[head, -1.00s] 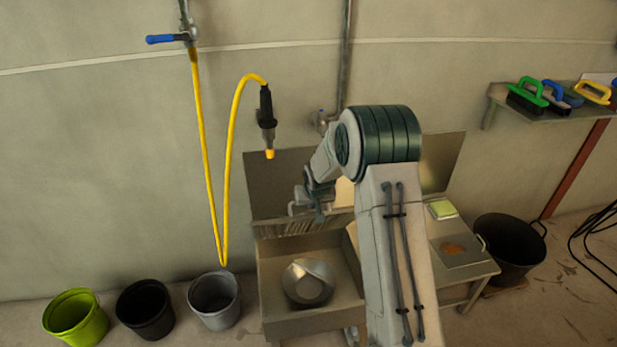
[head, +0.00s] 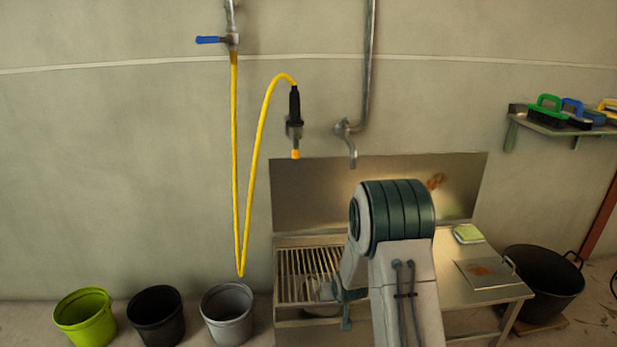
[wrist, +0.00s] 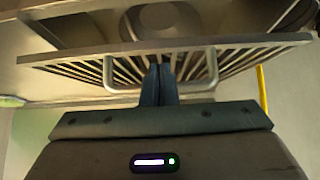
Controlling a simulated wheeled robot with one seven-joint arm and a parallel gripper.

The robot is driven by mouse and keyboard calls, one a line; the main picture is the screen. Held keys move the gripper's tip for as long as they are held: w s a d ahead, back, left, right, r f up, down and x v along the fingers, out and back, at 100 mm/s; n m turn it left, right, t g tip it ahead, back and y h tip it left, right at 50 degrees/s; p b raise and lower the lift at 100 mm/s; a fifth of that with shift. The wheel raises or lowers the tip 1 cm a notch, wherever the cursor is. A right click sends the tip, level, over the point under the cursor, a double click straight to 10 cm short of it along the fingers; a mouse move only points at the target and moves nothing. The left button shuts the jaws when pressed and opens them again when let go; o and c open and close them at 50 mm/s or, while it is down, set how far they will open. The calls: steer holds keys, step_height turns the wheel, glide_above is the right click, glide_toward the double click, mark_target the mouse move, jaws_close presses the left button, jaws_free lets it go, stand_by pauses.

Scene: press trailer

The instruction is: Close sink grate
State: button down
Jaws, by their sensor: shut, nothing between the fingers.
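The slatted metal sink grate (head: 300,275) lies over the left basin in the head view, lowered and somewhat tilted. The wrist view shows its front edge bar and slats (wrist: 230,43), with the basin open beyond that edge. A loop handle (wrist: 213,75) sticks out from the edge bar. Contact cannot be told. My arm hides the grate's right side in the head view.
The faucet (head: 350,145) and the yellow hose (head: 236,170) hang on the wall behind. Several buckets (head: 228,310) stand left of the sink. A green sponge (head: 467,234) and a metal plate (head: 487,273) lie on the right counter. A black tub (head: 545,282) stands further right.

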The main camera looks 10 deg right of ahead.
step_height(320, 180, down, 6)
steer(key=s+b, duration=0.1)
steer(key=b, duration=0.2)
steer(key=shift+d, duration=0.2)
steer(key=shift+s+f+b, duration=0.2)
steer(key=shift+b, duration=0.1)
